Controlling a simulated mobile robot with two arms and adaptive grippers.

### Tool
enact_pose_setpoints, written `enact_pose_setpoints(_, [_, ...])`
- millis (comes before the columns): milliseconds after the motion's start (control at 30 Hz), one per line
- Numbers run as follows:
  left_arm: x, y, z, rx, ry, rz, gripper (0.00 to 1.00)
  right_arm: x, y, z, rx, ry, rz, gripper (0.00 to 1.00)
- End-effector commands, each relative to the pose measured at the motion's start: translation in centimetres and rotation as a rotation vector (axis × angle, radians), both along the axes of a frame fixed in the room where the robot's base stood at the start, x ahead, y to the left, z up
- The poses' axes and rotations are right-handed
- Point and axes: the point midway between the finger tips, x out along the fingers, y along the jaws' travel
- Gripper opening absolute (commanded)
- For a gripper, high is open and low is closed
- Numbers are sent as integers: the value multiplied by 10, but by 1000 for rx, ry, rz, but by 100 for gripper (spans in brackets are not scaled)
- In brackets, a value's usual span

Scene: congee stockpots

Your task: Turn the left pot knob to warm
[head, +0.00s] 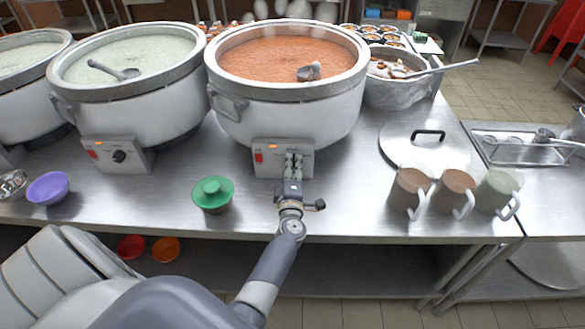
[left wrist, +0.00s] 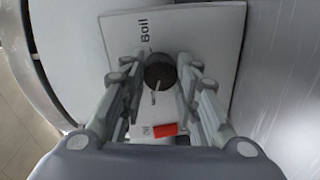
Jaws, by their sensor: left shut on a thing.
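A large pot of orange-red congee (head: 290,105) stands in the middle of the counter, with a control box (head: 264,164) at its front. My left gripper (head: 293,166) is at this box and covers its knob in the head view. In the left wrist view, the dark round knob (left wrist: 160,72) is between the fingers of my left gripper (left wrist: 160,84), which are shut on it. A "Boil" label and a red switch (left wrist: 164,130) show on the panel. A pot of pale congee (head: 130,105) stands to the left, its knob (head: 119,156) untouched. My right gripper is not in view.
Several mugs (head: 455,190) and a pot lid (head: 428,150) lie to the right. Another pot (head: 28,85) stands at the far left.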

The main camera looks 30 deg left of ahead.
Motion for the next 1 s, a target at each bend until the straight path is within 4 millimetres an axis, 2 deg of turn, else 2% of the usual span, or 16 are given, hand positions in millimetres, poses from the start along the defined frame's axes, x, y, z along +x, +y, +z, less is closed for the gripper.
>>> enact_pose_setpoints(500, [0, 0, -1, -17, -8, 0, 5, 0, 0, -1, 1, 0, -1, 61])
enact_pose_setpoints(533, [0, 0, -1, -17, -8, 0, 36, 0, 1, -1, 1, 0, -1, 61])
enact_pose_setpoints(600, [0, 0, -1, -16, -8, 0, 50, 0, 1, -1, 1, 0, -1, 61])
enact_pose_setpoints(1000, [0, 0, 0, -1, 0, 0, 50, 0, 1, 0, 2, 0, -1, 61])
